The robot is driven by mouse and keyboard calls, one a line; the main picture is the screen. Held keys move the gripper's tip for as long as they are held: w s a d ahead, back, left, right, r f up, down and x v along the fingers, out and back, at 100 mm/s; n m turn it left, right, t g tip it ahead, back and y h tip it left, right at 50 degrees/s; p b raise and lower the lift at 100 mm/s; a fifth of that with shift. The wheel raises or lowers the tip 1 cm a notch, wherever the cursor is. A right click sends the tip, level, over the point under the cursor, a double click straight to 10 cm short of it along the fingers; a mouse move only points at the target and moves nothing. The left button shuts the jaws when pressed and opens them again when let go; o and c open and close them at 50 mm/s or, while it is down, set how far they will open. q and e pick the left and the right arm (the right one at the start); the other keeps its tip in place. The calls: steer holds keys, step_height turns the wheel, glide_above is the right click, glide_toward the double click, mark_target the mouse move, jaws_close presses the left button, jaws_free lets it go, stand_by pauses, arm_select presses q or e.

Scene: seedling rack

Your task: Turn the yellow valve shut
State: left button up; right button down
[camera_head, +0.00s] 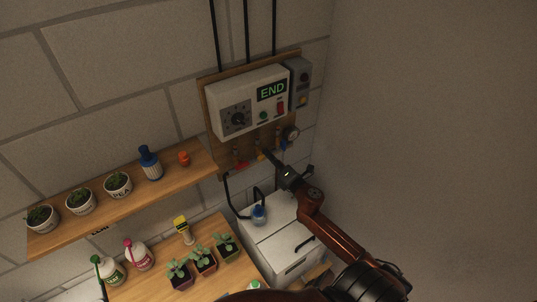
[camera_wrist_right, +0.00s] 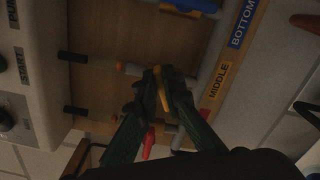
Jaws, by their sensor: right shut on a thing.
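The yellow valve handle (camera_wrist_right: 161,92) is in the middle of the right wrist view, between the dark fingertips of my right gripper (camera_wrist_right: 158,88). The gripper is shut on it. The handle appears to lie across its horizontal pipe in that view, beside the label "MIDDLE" (camera_wrist_right: 217,83). Fingers hide part of the valve body. In the head view my right gripper (camera_head: 273,157) reaches up to the valve row under the control box, and only a bit of the yellow handle (camera_head: 261,154) shows. My left gripper is out of view.
A red valve handle (camera_wrist_right: 148,143) and a blue one (camera_wrist_right: 187,8) sit on either side. The control box (camera_head: 246,103) shows "END".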

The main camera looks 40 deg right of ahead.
steer(key=m, duration=0.2)
steer(key=m+p, duration=0.1)
steer(key=m, duration=0.2)
steer(key=shift+d+f+m, duration=0.2)
steer(key=shift+f+m, duration=0.1)
steer(key=shift+p, duration=0.3)
steer(key=c, duration=2.1)
jaws_free()
steer(key=shift+f, duration=0.1)
steer(key=s, duration=0.4)
steer(key=s+a, duration=0.1)
steer(key=s, duration=0.7)
steer(key=shift+a, duration=0.2)
